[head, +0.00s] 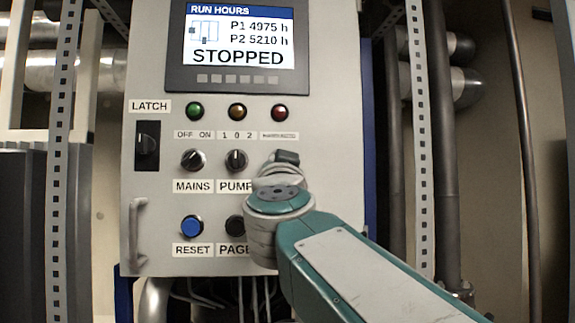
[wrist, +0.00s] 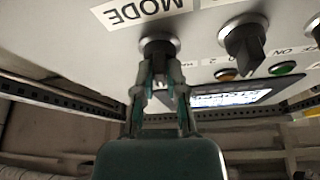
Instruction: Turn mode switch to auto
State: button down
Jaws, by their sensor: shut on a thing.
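The mode switch (wrist: 160,46) is a dark rotary knob in a metal ring, beside a MODE label (wrist: 138,14) that appears upside down in the wrist view. My gripper (wrist: 158,62) is at the knob, with its two fingers closed on either side of it. The knob's exact pointer angle is hidden by the fingers. In the head view my arm and wrist cover the mode switch. Only its small position label (head: 279,135) shows above, too blurred to read.
The pump switch (head: 236,160) is just left of my wrist, with the mains switch (head: 193,160) further left. The screen (head: 239,42) reads STOPPED. A handle (head: 137,235) sticks out lower left.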

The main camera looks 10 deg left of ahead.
jog(key=m+h, duration=0.1)
jog(key=m, duration=0.2)
jog(key=m+h, duration=0.2)
jog(key=m+g+h, duration=0.1)
jog(key=m, duration=0.2)
jog(key=shift+a+f+m, duration=0.15)
jog(key=shift+a+m, duration=0.15)
jog(key=shift+a, duration=0.05)
jog(key=shift+w, duration=0.1)
jog(key=c, duration=0.7)
grip_release()
jog(key=v, duration=1.2)
jog(key=shift+a, duration=0.2)
